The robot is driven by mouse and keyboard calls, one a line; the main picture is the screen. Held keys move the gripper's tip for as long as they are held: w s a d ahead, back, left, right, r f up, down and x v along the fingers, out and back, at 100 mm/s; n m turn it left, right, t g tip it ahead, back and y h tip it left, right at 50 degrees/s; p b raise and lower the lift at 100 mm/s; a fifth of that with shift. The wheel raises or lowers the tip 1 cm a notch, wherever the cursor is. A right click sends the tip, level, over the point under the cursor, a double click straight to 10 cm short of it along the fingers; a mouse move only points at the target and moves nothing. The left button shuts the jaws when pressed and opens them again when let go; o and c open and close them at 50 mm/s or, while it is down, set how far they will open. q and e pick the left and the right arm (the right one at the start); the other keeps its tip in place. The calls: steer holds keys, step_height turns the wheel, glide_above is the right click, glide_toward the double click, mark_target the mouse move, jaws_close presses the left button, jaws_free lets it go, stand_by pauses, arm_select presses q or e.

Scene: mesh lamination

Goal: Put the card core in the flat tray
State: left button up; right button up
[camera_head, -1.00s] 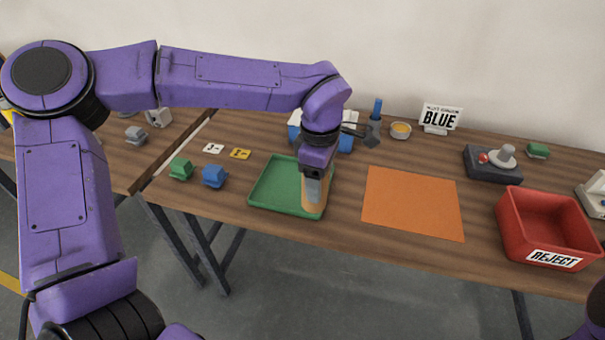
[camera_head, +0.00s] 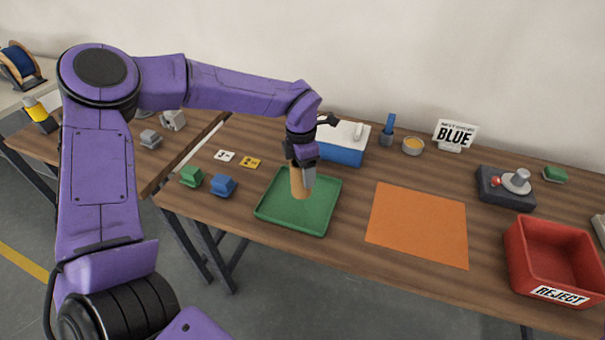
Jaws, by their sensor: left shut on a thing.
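The card core (camera_head: 298,183) is a tan cardboard tube, standing roughly upright over the flat tray. The flat tray (camera_head: 285,219) is green with a low rim and lies on the wooden table. My left gripper (camera_head: 308,178) is shut on the card core from above and hides part of it. The core's lower end is within the tray's outline; I cannot tell whether it touches the tray floor. My right gripper is not in the view.
An orange mat (camera_head: 418,224) lies right of the tray, and a red REJECT bin (camera_head: 515,262) stands beyond it. A blue-and-white box (camera_head: 340,151) is close behind the tray. Green (camera_head: 191,176) and blue (camera_head: 222,185) blocks sit left of it.

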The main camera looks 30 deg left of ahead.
arm_select(q)
steer(key=f, duration=0.3)
steer(key=shift+w+a+f+p, duration=0.1)
steer(key=shift+a+f+p, duration=0.25)
steer(key=shift+a+f, duration=0.05)
steer(key=shift+w+f, duration=0.1)
steer(key=shift+f, duration=0.1)
steer(key=o, duration=1.2)
steer(key=shift+f, duration=0.1)
steer(key=shift+c, duration=0.2)
step_height(320, 180, up, 12)
steer(key=b, duration=0.1)
steer(key=shift+s+a+b, duration=0.25)
steer(key=shift+b, duration=0.1)
